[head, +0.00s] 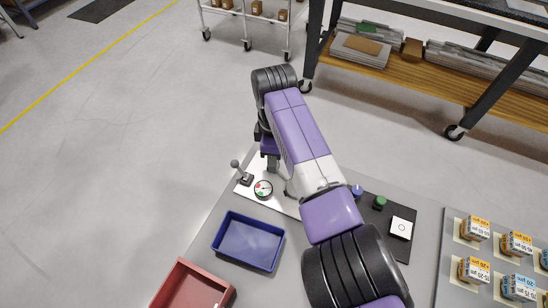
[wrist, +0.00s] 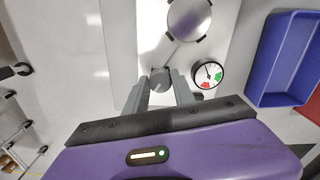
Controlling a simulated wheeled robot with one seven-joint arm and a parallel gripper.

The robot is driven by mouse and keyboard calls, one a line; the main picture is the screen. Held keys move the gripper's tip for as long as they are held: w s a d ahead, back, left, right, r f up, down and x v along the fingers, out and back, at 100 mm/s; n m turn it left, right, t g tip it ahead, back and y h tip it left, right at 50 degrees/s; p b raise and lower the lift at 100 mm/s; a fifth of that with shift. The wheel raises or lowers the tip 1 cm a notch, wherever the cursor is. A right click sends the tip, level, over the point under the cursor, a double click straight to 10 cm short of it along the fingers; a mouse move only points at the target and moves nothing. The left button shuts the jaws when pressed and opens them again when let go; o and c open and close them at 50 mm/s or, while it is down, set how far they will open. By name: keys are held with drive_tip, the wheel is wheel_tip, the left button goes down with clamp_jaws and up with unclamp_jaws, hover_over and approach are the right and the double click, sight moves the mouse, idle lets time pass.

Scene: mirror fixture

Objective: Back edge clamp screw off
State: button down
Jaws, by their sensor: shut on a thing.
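In the head view my gripper (head: 270,162) points down over the far end of the white fixture plate (head: 282,204). My arm hides the screw and most of the mirror there.
A dial gauge (wrist: 208,74) with red and green sectors stands close right of the fingers. A lever with a ball knob (head: 240,172) stands left. A blue tray (head: 248,240) and a red tray (head: 190,288) lie nearer. Small boxes (head: 475,228) stand at right.

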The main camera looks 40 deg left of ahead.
drive_tip(key=shift+n, duration=0.4)
drive_tip(key=c, duration=1.1)
unclamp_jaws()
drive_tip(key=shift+o, duration=0.2)
drive_tip(key=shift+r, duration=3.9)
